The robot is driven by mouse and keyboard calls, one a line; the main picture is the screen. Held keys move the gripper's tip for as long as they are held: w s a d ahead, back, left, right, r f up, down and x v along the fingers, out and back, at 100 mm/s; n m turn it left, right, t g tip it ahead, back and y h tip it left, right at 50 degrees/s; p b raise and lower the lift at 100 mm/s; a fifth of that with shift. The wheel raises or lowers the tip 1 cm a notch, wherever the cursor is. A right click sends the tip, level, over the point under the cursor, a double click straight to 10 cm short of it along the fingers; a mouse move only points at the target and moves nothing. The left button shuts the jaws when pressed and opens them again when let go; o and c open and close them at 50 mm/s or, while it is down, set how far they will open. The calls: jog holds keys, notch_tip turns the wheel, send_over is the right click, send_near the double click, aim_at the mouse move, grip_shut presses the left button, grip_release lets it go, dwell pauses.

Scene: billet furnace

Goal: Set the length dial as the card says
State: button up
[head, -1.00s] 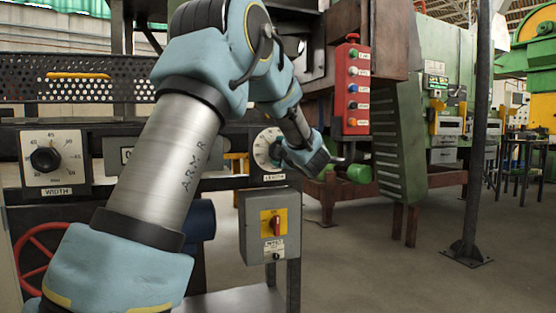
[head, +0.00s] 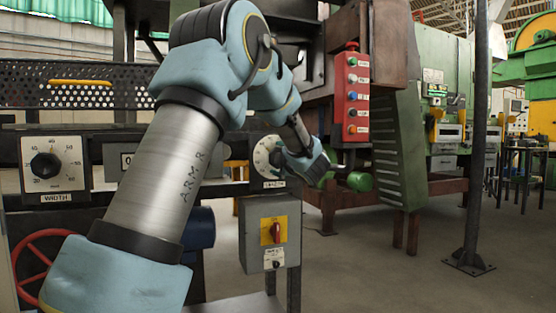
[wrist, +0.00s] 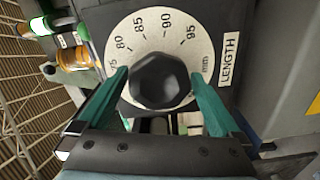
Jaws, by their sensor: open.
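The length dial (wrist: 190,30) has a round white face with marks from 75 to 95 mm and a dark faceted knob (wrist: 162,82). Its LENGTH label (wrist: 229,59) is at the right in the wrist view. My gripper (wrist: 160,85) is open, with one teal finger on either side of the knob; I cannot tell whether they touch it. No pointer mark on the knob is clear. In the head view the length dial (head: 263,155) is partly hidden behind my gripper (head: 310,172). I see no readable card.
A width dial (head: 53,163) is on the panel at the left. A grey switch box (head: 252,250) with a red handle hangs below the length dial. A red button box (head: 352,98) is above right. A red handwheel (head: 30,262) is at lower left.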

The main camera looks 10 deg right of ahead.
jog(key=s+d, duration=0.1)
jog(key=s, duration=0.9)
jog(key=shift+s+d, duration=0.2)
jog(key=shift+s, duration=0.15)
